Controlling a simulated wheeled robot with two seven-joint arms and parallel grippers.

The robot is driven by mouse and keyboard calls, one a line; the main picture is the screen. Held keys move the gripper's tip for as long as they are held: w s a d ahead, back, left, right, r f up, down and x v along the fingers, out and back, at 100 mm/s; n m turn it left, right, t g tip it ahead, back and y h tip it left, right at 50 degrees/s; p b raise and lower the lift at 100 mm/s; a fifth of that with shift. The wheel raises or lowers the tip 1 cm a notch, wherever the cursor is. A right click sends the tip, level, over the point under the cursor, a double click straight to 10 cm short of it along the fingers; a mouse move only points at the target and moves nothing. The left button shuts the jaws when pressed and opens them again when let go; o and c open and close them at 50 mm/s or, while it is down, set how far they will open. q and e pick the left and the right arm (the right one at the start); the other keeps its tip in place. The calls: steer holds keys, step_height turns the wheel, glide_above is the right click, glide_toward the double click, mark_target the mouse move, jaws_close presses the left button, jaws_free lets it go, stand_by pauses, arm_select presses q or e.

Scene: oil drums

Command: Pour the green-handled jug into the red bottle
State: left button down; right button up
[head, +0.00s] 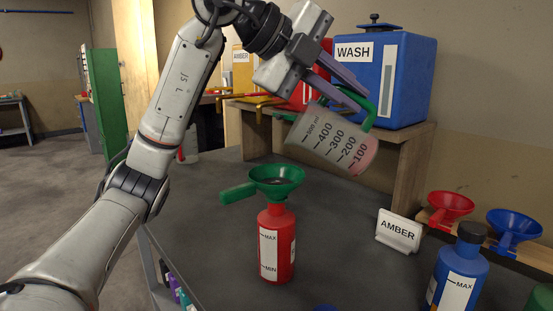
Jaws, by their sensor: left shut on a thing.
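The green-handled jug (332,138) is a clear measuring jug with black marks from 100 to 400 and above. It is tilted in the air, above and right of the red bottle (276,245). A pinkish tint shows at its lower right end. My left gripper (352,92) is shut on the jug's green handle (371,112). The red bottle stands upright on the table, with a white MAX/MIN label facing me. A green funnel (277,178) sits in the bottle's mouth, its handle pointing left. The bottle's liquid level cannot be seen. My right gripper is not in view.
A blue WASH container (384,82) and a red container stand on a wooden shelf (400,155) behind. An AMBER sign (399,233), a blue bottle (458,272), a red funnel (449,206) and a blue funnel (514,230) are at right. The grey table (205,225) is clear left of the red bottle.

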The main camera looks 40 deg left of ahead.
mark_target(376, 139)
arm_select(q)
steer(key=shift+w+d+g+y+p, duration=0.35)
steer(key=shift+d+g+y+p, duration=0.05)
steer(key=shift+p, duration=0.8)
steer(key=f+p, duration=0.1)
steer(key=d+g+y+p, duration=0.1)
steer(key=p, duration=0.1)
steer(key=shift+w+f+m+p, duration=0.3)
steer(key=shift+w+f+m, duration=0.1)
steer(key=w+d+f+g+y+p, duration=0.1)
steer(key=p, duration=0.1)
steer(key=d+f+g+p, duration=0.1)
steer(key=f+p, duration=0.1)
steer(key=shift+w+m+y, duration=0.3)
steer(key=shift+w+y, duration=0.05)
steer(key=shift+y, duration=0.05)
steer(key=w+d+f+m+g+y, duration=0.1)
steer(key=w+d+f+g+y, duration=0.3)
steer(key=f, duration=0.3)
steer(key=shift+d+f+b, duration=0.25)
steer(key=shift+d+b, duration=0.1)
steer(key=shift+d, duration=0.05)
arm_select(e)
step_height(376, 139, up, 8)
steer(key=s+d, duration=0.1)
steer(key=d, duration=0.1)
